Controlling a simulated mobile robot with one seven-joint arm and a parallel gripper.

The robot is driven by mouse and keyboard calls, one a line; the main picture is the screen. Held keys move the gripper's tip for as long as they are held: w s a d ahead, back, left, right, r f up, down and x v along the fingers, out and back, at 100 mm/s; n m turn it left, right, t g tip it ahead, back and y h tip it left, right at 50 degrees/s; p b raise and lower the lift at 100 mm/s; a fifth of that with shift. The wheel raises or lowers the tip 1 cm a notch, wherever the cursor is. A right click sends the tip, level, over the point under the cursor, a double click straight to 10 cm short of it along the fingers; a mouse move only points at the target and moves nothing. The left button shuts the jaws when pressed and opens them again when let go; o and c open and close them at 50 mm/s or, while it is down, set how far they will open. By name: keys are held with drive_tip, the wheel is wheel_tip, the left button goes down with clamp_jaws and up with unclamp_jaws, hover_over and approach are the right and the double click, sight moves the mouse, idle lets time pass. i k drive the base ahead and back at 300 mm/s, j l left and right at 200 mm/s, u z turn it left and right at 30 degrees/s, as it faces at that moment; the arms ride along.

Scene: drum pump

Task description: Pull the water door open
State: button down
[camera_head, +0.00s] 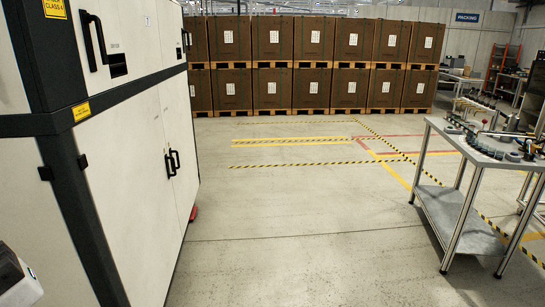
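A large white cabinet (137,165) with a dark frame fills the left side. Its two lower doors look shut, with black upright handles side by side: the near handle (168,165) and the far handle (177,159). An upper panel has a larger black handle (95,38) and a dark recess beside it. I cannot read a water label on any door. My gripper cannot be made out; only a white and dark part shows at the lower left edge, and I cannot tell what it is.
Open concrete floor (300,215) lies right of the cabinet, with yellow-black striped markings. A grey workbench (455,205) holding tools stands at the right. Brown crates (314,88) on pallets are stacked in two rows along the back. A small red item (193,213) lies by the cabinet's base.

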sight(173, 91)
drive_tip(key=i, duration=1.25)
drive_tip(key=i+l+u, duration=0.1)
drive_tip(key=i+u, duration=0.15)
drive_tip(key=i, duration=0.3)
drive_tip(key=i+l+u, duration=0.25)
drive_tip(key=i, duration=0.25)
drive_tip(key=i+l+u, duration=0.7)
drive_tip(key=i+j+z, duration=0.15)
drive_tip(key=i, duration=0.5)
